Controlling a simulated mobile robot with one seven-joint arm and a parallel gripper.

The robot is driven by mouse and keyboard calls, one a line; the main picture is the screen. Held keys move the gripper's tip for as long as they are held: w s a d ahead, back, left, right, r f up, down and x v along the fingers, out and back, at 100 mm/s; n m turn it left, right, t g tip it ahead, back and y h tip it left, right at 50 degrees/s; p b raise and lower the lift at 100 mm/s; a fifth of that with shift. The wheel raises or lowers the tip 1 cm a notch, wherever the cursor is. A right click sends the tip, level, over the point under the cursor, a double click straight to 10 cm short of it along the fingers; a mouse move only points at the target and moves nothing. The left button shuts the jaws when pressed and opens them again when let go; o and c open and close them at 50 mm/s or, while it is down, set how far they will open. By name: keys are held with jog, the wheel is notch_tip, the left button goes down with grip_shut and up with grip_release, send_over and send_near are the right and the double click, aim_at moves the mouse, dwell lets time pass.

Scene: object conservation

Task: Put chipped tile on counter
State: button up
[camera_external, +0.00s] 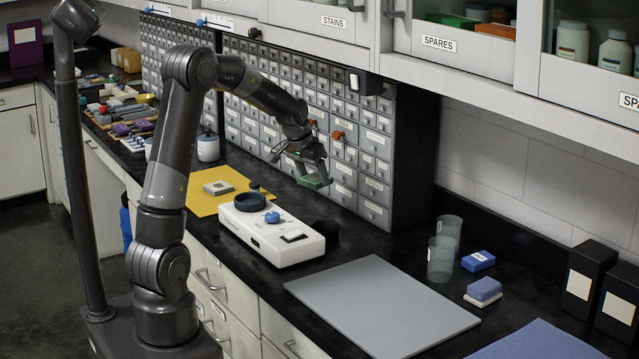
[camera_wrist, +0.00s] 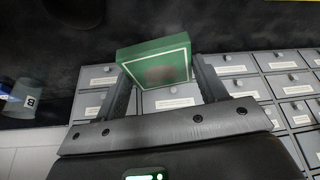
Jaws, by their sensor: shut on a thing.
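My gripper (camera_external: 309,163) is shut on a green tile (camera_external: 316,182) and holds it in the air, in front of the drawer cabinet. In the wrist view the green tile (camera_wrist: 152,62) sits between both fingers, tilted, with a pale border line and a dull brownish patch on its face. I cannot tell whether that patch is a chip. The black counter (camera_external: 355,243) runs beneath and is apart from the tile.
A white device (camera_external: 290,246) with a dark ring stands below my gripper. A grey mat (camera_external: 380,305) lies to the right, with clear beakers (camera_external: 440,258) and a blue block (camera_external: 478,261) beyond it. A yellow mat (camera_external: 200,205) carries a grey tile. The drawer cabinet (camera_external: 345,150) stands close behind.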

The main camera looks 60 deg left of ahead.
jog(key=s+d+r+m+h, duration=0.1)
jog(key=d+m, duration=0.2)
jog(key=d, duration=1.1)
jog(key=s+d+m+h, duration=0.1)
jog(key=s+d+m, duration=0.15)
jog(key=d, duration=1.05)
jog(key=s+d+m+g+h, duration=0.1)
jog(key=s+d+m, duration=0.2)
jog(key=s+d, duration=0.6)
jog(key=s+d+m+h, duration=0.1)
jog(key=s+d+m, duration=0.35)
jog(key=d, duration=0.75)
jog(key=n, duration=0.1)
send_over(386, 290)
jog(key=s+a, duration=0.1)
notch_tip(386, 290, down, 6)
jog(key=shift+s+f, duration=0.15)
jog(key=shift+f, duration=2.1)
